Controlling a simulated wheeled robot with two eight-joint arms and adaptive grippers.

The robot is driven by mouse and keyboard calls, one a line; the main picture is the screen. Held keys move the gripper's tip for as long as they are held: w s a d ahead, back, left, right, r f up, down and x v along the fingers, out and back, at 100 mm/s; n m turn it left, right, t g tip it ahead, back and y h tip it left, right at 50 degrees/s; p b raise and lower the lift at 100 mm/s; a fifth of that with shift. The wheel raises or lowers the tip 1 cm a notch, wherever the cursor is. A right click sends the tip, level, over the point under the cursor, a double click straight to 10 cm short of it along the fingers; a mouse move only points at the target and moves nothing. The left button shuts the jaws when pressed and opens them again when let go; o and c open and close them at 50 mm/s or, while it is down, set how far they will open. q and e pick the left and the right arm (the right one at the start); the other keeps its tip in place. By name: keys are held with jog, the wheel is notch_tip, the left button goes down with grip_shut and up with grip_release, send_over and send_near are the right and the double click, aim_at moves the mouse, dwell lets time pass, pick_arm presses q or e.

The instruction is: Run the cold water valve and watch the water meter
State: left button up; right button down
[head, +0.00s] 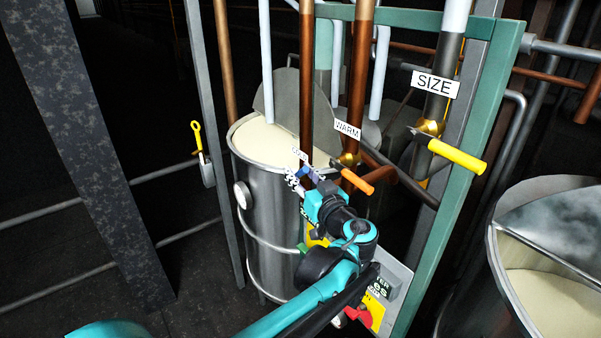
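My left gripper (303,181) reaches up from the bottom of the head view to the pipes in front of the steel vat. Its patterned fingertips are at a small bluish-purple part (306,172), perhaps the cold valve's handle. I cannot tell whether they grip it. A small white label (300,156) above it is partly covered and hard to read. The warm valve (354,180) has an orange handle and a WARM label. My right gripper is not in view.
The SIZE valve (455,157) with a yellow handle is on the right pipe. A steel vat (265,240) of pale liquid stands behind my gripper. A green frame post (455,185) and another vat (515,310) are at right. A red knob (357,313) is below.

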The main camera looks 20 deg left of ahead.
pick_arm(q)
grip_shut()
jog(key=shift+s+d+f+m+t+y+b, duration=0.25)
jog(key=shift+f+m+t+y+b, duration=0.8)
jog(key=shift+b, duration=1.75)
jog(key=shift+s+d+f+n+t+y+b, duration=0.2)
jog(key=shift+f+t+b, duration=0.55)
jog(key=shift+t+b, duration=1.5)
jog(key=shift+s+d+f+m+t+y+b, duration=0.3)
jog(key=shift+f+m+t+y+b, duration=0.5)
jog(key=shift+b, duration=2.6)
jog(key=shift+w+f, duration=0.1)
grip_release()
